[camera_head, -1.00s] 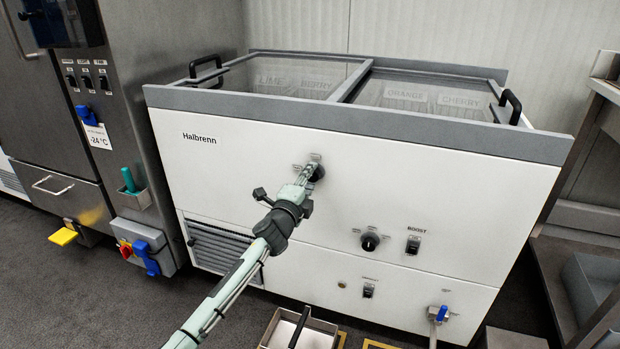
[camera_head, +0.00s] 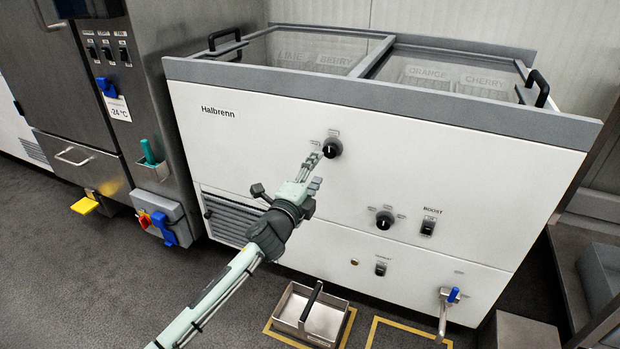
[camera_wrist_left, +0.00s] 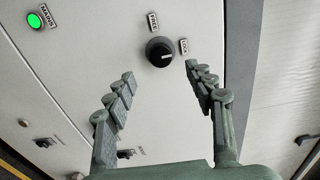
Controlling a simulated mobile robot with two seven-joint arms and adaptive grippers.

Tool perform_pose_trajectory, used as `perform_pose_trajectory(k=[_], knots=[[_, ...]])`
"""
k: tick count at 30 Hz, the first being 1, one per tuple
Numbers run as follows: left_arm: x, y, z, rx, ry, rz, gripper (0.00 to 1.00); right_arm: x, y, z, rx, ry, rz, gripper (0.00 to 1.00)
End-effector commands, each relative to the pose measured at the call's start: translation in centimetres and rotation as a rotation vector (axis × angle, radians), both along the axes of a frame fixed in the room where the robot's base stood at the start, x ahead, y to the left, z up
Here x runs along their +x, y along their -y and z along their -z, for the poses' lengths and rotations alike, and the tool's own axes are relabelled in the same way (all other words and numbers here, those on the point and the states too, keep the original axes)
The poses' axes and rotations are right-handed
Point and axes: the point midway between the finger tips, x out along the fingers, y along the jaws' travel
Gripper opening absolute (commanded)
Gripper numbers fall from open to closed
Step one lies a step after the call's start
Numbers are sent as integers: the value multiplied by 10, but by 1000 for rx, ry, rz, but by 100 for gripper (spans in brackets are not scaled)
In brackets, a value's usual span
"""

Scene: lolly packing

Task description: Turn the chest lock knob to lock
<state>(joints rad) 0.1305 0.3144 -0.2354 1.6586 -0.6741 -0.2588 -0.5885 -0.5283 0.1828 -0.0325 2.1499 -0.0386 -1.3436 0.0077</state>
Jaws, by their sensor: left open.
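The chest lock knob (camera_head: 332,148) is a round black knob on the white front of the Halbrenn chest (camera_head: 250,135). In the left wrist view, the knob (camera_wrist_left: 159,52) sits beside two labels, FREE (camera_wrist_left: 153,21) and LOCK (camera_wrist_left: 184,47); LOCK is on the side of the chest's lid. My left gripper (camera_head: 314,161) is open and empty, just left of and below the knob. In the wrist view its spread fingers (camera_wrist_left: 159,70) lie on both sides below the knob, apart from it.
Below are another knob (camera_head: 384,219), the BOOST switch (camera_head: 428,228) and a blue-handled valve (camera_head: 451,296). A green MAINS light (camera_wrist_left: 34,20) shows in the wrist view. A metal tray (camera_head: 300,312) stands on the floor. A steel machine (camera_head: 90,110) stands left.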

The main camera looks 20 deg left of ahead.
Motion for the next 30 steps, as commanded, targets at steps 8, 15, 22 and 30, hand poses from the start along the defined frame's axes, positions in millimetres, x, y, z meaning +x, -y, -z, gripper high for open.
perform_pose_trajectory(k=[8, 15, 22, 30], knots=[[-32, -1, 0, 1, 1, 0, 54, 0, 0, 0, 0, 1, 1, 40], [-34, -2, 0, 1, 0, -1, 54, 1, 0, 0, 0, 1, 1, 40], [-34, -1, 0, 1, 0, -1, 54, 1, 0, 0, 1, 2, 1, 40], [-75, -30, 63, -267, -196, -165, 54, 2, 0, -1, 2, 6, 0, 40]])
